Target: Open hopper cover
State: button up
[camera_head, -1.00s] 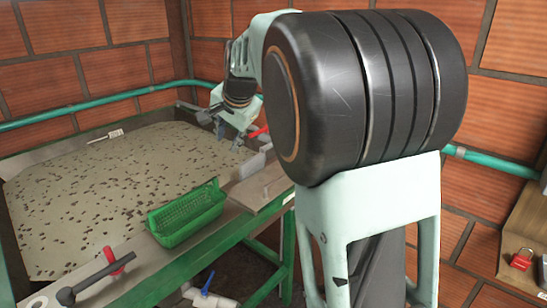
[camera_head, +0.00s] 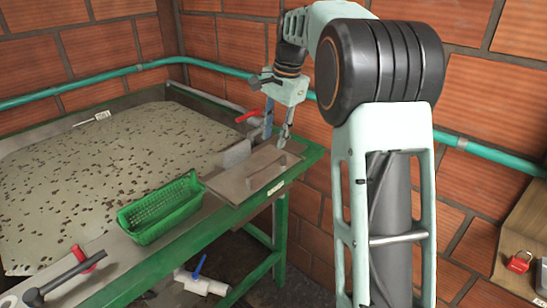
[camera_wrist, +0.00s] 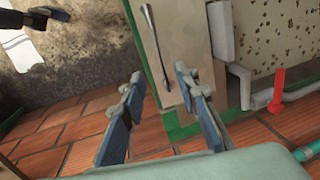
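The hopper cover (camera_head: 237,181) is a flat grey-brown plate lying on the green frame at the basin's right end. A bar handle (camera_head: 264,176) sits on its top. In the wrist view the cover (camera_wrist: 177,38) is ahead of the fingers, with its handle (camera_wrist: 153,42) running lengthwise. My gripper (camera_head: 277,128) is above the cover's far side in the head view, pointing down. In the wrist view my gripper (camera_wrist: 158,77) has its fingers well apart with nothing between them. The handle lies beyond the fingertips, apart from them.
A green basket (camera_head: 160,207) stands on the rim beside the speckled basin (camera_head: 105,160). A red lever (camera_head: 246,116) and a grey upright piece (camera_head: 236,154) are close to my gripper. A teal pipe (camera_head: 205,64) runs along the brick walls. A black-handled bar (camera_head: 60,278) is front left.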

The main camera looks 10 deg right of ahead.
aim_at(269, 163)
jog(key=f, duration=0.3)
jog(key=w+f, duration=0.1)
jog(key=f, duration=0.1)
jog(key=a+f, duration=0.1)
jog(key=f, duration=0.2)
jog(key=shift+w+f+p, duration=0.25)
jog(key=shift+f+p, duration=0.1)
jog(key=shift+p, duration=0.05)
jog(key=shift+c, duration=0.7)
grip_shut()
